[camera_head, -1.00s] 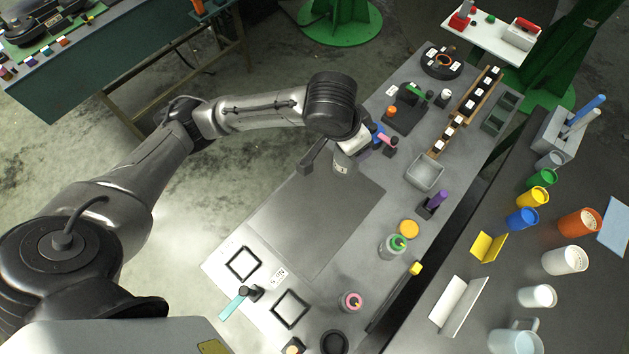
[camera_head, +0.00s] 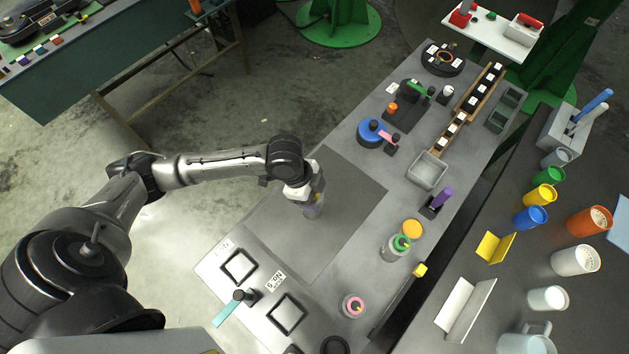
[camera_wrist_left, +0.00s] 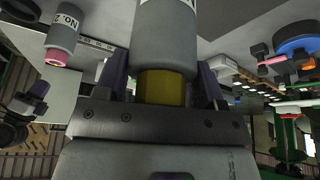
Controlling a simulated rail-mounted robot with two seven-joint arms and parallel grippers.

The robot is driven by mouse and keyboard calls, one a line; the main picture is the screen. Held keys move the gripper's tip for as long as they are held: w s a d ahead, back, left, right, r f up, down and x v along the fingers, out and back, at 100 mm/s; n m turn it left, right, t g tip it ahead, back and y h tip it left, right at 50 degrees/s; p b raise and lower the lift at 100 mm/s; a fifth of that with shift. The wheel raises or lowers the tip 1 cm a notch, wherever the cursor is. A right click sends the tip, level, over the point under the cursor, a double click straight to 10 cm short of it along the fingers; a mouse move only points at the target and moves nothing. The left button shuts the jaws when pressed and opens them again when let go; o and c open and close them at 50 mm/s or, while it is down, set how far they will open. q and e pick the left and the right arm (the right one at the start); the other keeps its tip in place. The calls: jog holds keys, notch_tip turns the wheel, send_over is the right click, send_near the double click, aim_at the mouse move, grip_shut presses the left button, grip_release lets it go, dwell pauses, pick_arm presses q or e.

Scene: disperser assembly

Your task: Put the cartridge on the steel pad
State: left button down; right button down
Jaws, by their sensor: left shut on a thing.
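My left gripper (camera_head: 316,190) is over the left part of a large plain dark grey rectangle (camera_head: 345,222) on the table, which looks like the steel pad. It is shut on the cartridge, a grey cylinder (camera_head: 313,210) hanging below it. In the left wrist view the cartridge (camera_wrist_left: 165,45) shows a label and a yellow end section between the fingers of the gripper (camera_wrist_left: 165,85). I cannot tell whether the cartridge's far end touches the surface. My right gripper is not in view.
Two black square frames (camera_head: 239,267) lie at the front left. A blue round device (camera_head: 371,133) and a grey tray (camera_head: 428,170) lie behind. The rectangle is otherwise clear.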

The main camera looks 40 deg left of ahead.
pick_arm(q)
jog(key=w+a+f, duration=0.5)
jog(key=w+f, duration=0.1)
jog(key=f, duration=0.3)
jog(key=shift+w+a, duration=0.25)
jog(key=shift+a, duration=0.1)
jog(key=shift+f, duration=0.1)
jog(key=shift+c, duration=1.1)
grip_release()
